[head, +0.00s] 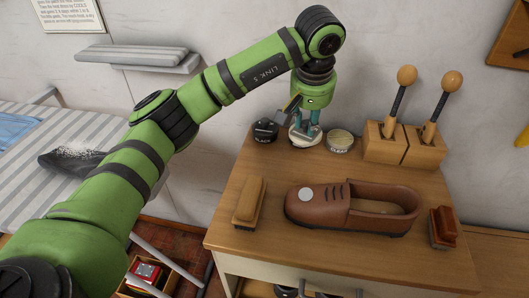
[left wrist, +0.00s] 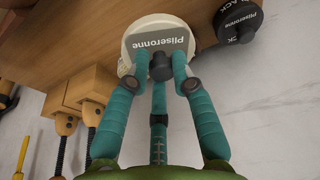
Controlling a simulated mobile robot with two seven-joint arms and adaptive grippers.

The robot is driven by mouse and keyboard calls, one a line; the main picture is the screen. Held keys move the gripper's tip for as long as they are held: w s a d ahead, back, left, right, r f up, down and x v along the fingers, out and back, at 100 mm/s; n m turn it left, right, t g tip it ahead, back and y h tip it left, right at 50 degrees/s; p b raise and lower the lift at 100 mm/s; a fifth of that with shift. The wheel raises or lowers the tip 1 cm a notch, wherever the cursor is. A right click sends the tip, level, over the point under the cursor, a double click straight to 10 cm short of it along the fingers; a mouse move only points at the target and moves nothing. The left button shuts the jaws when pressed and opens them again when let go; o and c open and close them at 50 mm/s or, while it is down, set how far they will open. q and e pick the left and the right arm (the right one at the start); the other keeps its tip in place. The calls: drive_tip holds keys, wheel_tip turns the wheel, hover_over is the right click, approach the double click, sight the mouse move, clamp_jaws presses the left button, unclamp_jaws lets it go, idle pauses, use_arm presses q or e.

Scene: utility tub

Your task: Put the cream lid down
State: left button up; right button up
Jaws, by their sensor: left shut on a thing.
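The cream lid (head: 302,138) is a pale round disc on the cabinet top, or just above it, near the back wall. Its grey label and dark knob show in the left wrist view (left wrist: 158,42). My left gripper (head: 308,127) comes down from above, with its teal fingers (left wrist: 160,70) shut on the lid's knob. I cannot tell whether the lid touches the wood. A pale round tin (head: 340,141) stands just right of the lid. A black-lidded tin (head: 265,131) stands just left of it. My right gripper is not in view.
A brown shoe (head: 375,209) lies mid-cabinet, between a tan brush (head: 249,201) and a reddish-brown brush (head: 442,228). Wooden blocks (head: 388,143) holding knobbed tools stand at the back right. A striped ironing board (head: 75,165) is at left. Bare wood (head: 300,170) lies in front of the lid.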

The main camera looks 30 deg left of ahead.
use_arm(q)
drive_tip(key=s+a+f, duration=0.1)
drive_tip(key=a+f, duration=0.1)
drive_tip(key=a, duration=0.1)
drive_tip(key=s+a+f, duration=0.2)
drive_tip(key=a, duration=0.1)
drive_tip(key=s+a+f, duration=0.1)
drive_tip(key=s+a, duration=0.1)
drive_tip(key=a, duration=0.1)
drive_tip(key=shift+a+f+p, duration=0.25)
drive_tip(key=shift+f+p, duration=0.1)
drive_tip(key=shift+f, duration=0.05)
drive_tip(key=shift+s+a+f, duration=0.15)
drive_tip(key=shift+a, duration=0.05)
drive_tip(key=shift+f, duration=0.3)
wheel_tip(320, 180, down, 2)
drive_tip(key=shift+f, duration=0.75)
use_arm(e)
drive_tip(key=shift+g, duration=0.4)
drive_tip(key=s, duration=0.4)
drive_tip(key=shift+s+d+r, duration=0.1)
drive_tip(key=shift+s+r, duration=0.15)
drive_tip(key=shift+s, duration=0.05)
